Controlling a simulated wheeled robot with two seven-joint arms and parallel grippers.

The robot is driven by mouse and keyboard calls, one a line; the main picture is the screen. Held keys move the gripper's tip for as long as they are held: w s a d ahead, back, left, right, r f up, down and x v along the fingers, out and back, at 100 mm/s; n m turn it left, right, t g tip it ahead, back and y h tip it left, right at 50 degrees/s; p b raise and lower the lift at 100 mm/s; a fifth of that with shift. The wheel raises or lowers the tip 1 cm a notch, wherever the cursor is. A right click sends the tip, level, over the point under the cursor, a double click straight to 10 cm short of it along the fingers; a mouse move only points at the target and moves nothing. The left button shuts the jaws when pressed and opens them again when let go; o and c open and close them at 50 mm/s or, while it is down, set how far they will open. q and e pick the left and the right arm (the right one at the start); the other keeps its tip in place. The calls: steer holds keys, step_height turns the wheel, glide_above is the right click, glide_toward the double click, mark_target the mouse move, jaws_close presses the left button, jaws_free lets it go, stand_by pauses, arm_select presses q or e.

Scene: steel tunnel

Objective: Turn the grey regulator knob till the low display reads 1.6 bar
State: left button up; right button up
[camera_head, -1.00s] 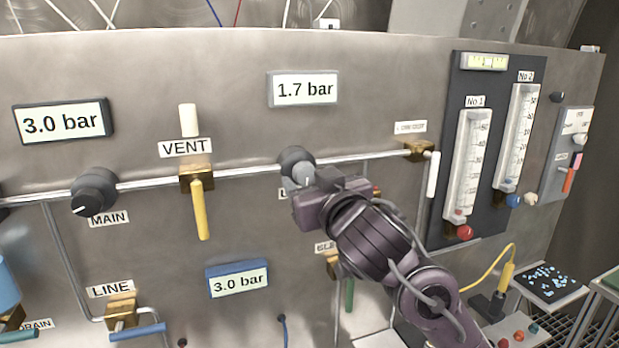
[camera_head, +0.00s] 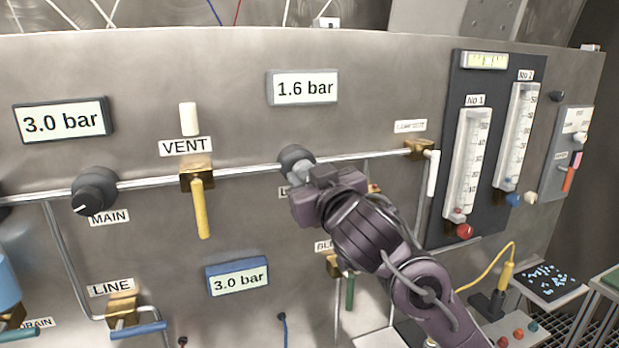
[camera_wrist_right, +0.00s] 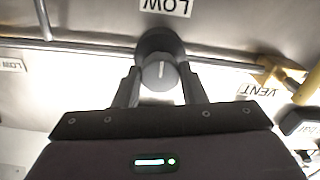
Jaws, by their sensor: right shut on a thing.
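The grey regulator knob (camera_head: 292,155) sits on the pipe in the middle of the panel, partly hidden by my right gripper (camera_head: 301,172). In the right wrist view, the knob (camera_wrist_right: 160,74) has a white pointer line and lies between the two fingers of my right gripper (camera_wrist_right: 160,84), which are shut on it. A label reading LOW (camera_wrist_right: 165,6) shows upside down beside it. The display (camera_head: 304,88) above the knob reads 1.6 bar. My left gripper is not in view.
Left of the knob are the yellow VENT handle (camera_head: 201,208) and the black MAIN knob (camera_head: 94,190). Other displays read 3.0 bar, at upper left (camera_head: 61,121) and lower middle (camera_head: 238,278). Gauge tubes (camera_head: 467,160) stand at the right. Pipes run close behind my gripper.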

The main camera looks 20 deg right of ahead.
steer(key=shift+n, duration=0.4)
steer(key=o, duration=1)
steer(key=shift+s, duration=0.1)
steer(key=s, duration=0.7)
steer(key=shift+s+d, duration=0.15)
steer(key=shift+s, duration=0.15)
